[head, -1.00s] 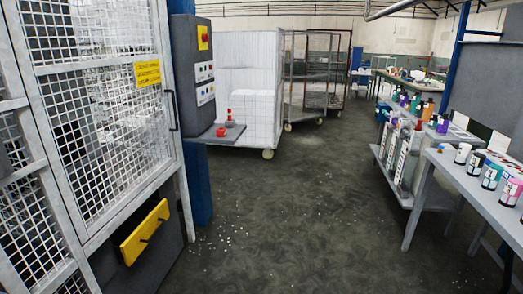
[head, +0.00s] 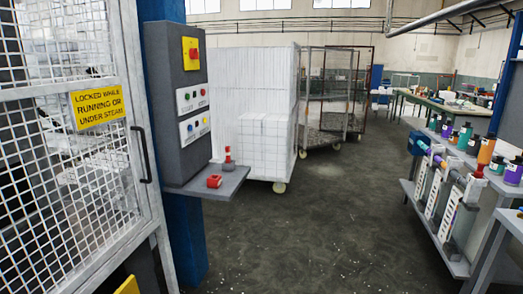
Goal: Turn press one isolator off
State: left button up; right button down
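The likely isolator is a red rotary switch on a yellow plate (head: 191,54), near the top of the dark grey control box (head: 172,105) in the head view. The switch's on or off position is too small to read. Whether this box belongs to press one cannot be told. Neither of my grippers is in view.
A mesh guard door (head: 70,190) with a yellow sign (head: 99,106) stands at left.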

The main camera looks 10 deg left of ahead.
aim_at(194, 53)
jog(key=i, duration=1.65)
